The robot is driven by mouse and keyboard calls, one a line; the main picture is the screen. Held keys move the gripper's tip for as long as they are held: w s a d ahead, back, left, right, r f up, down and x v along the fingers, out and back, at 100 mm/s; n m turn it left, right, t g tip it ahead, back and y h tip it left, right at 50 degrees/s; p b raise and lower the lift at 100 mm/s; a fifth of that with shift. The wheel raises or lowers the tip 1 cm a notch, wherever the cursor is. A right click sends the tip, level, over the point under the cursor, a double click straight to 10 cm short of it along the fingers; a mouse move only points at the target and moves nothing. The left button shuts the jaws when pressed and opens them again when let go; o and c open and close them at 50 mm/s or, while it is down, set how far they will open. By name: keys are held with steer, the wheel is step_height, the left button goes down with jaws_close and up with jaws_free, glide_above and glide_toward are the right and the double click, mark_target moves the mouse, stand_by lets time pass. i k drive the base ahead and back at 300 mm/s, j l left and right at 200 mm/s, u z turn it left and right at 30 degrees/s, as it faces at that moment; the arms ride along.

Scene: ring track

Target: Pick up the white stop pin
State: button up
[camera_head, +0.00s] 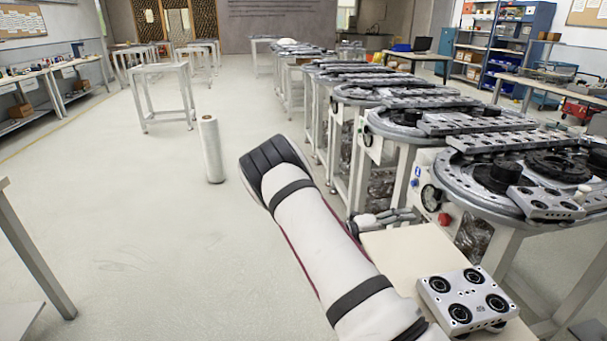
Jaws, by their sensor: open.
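A small whitish upright piece (581,193), which looks like the white stop pin, stands on the nearest ring track (470,188) at the right, beside a grey block with round holes (545,204). It is small in the picture, so its exact shape is hard to tell. My gripper (385,218) shows small and partly hidden behind my white arm, left of the nearest track. It is open, well apart from the whitish piece, and I see nothing held in it.
A beige tabletop (410,250) bears a grey block with black round holes (467,299) at the lower right. More ring tracks run back in a row. A tall white roll (210,150) stands on the floor. The floor at left is mostly clear, with a table edge (35,255) nearby.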

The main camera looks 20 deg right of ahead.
mark_target(579, 196)
steer(key=i+j, duration=0.1)
steer(key=j, duration=0.85)
steer(key=i+j, duration=0.15)
steer(key=j, duration=0.35)
